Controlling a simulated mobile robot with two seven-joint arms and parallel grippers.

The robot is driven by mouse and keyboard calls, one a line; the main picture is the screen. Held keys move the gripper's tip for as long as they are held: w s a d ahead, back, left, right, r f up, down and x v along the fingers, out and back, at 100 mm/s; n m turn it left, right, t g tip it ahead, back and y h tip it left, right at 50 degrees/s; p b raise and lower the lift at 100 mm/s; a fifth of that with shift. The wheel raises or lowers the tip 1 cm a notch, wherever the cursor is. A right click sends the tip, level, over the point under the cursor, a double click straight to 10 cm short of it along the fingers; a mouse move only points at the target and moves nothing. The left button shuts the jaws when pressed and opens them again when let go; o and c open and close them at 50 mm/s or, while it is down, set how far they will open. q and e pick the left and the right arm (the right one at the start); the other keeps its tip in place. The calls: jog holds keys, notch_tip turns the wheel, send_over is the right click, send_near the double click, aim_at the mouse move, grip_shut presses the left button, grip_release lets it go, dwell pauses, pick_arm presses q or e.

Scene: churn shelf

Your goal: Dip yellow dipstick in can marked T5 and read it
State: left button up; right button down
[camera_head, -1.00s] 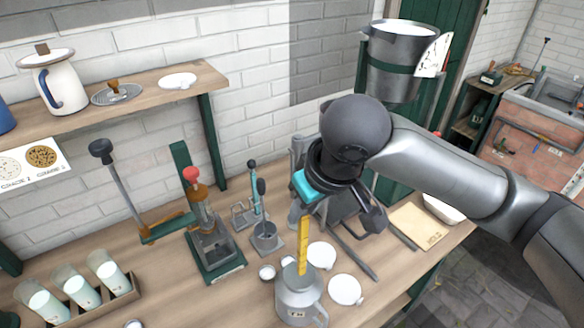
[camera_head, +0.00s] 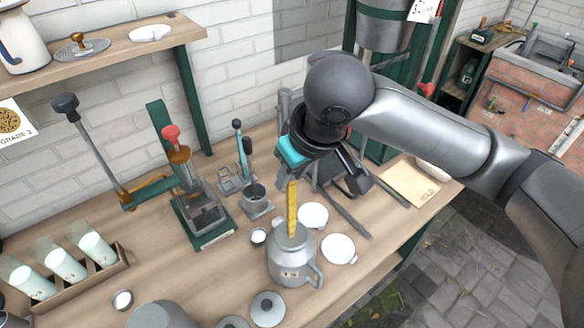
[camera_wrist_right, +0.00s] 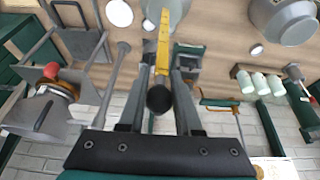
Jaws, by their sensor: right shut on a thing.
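The yellow dipstick (camera_head: 292,205) stands upright, its lower end inside the neck of a grey metal can (camera_head: 288,264) with a handle on its right. The can has a small label on its front, too small to read for certain. My right gripper (camera_head: 291,174) is above the can, shut on the dipstick's upper end. The right wrist view shows the dipstick (camera_wrist_right: 163,45) between the fingers (camera_wrist_right: 160,88), with its dark round knob (camera_wrist_right: 159,99) near me. The dipstick's lower part is hidden in the can. My left gripper is not in view.
White round lids (camera_head: 339,249) lie right of the can. Other lidded cans (camera_head: 267,309) stand in front. A small cup stand (camera_head: 256,199) and a green lever press (camera_head: 203,215) stand left. A rack of glasses (camera_head: 64,264) is farther left. A board (camera_head: 409,184) lies right.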

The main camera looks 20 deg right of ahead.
jog(key=b, duration=0.3)
send_over(294, 221)
jog(key=shift+w+a+f, duration=0.1)
jog(key=shift+w+f, duration=0.05)
jog(key=shift+f, duration=1.6)
jog(key=shift+w+a+f, duration=0.1)
jog(key=shift+f, duration=1.65)
jog(key=shift+f+b, duration=0.9)
jog(key=shift+f, duration=2.95)
jog(key=shift+r, duration=0.1)
notch_tip(294, 221, up, 14)
jog(key=p, duration=1.7)
jog(key=shift+r, duration=2.45)
